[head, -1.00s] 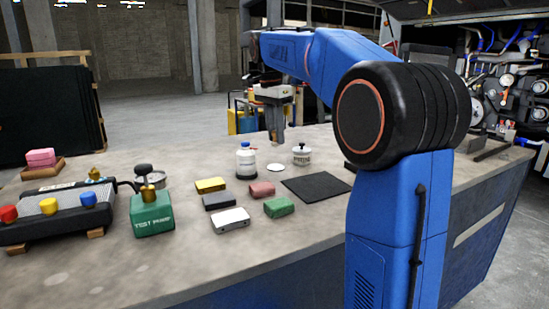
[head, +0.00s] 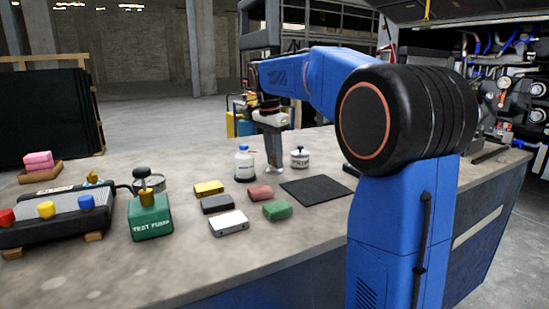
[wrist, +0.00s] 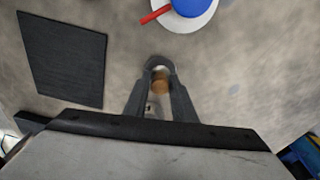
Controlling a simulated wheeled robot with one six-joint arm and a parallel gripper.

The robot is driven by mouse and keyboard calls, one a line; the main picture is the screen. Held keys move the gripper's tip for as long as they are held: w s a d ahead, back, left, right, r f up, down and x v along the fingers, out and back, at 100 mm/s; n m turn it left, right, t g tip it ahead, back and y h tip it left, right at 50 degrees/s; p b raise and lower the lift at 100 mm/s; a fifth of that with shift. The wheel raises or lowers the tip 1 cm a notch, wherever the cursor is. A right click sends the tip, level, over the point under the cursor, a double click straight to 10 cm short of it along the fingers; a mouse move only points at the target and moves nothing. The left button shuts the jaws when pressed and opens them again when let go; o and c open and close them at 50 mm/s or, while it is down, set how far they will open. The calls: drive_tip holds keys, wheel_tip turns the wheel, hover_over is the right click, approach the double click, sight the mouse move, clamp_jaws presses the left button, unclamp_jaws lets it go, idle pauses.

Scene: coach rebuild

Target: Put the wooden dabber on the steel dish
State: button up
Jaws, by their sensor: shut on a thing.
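My gripper (wrist: 159,72) is shut on the wooden dabber (wrist: 161,84), a small brown round piece seen from above between the fingers in the wrist view. In the head view my gripper (head: 273,177) reaches low over the bench beside the white bottle.
The white bottle with a blue cap (head: 244,164) stands close left of my gripper. Several coloured blocks and a green test pump box (head: 150,217) lie left and nearer.

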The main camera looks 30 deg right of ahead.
sight(271, 167)
drive_tip(key=o, duration=1)
drive_tip(key=shift+o, duration=0.2)
wheel_tip(271, 167, up, 12)
drive_tip(key=a, duration=0.1)
drive_tip(key=shift+a, duration=0.2)
drive_tip(key=shift+s, duration=0.1)
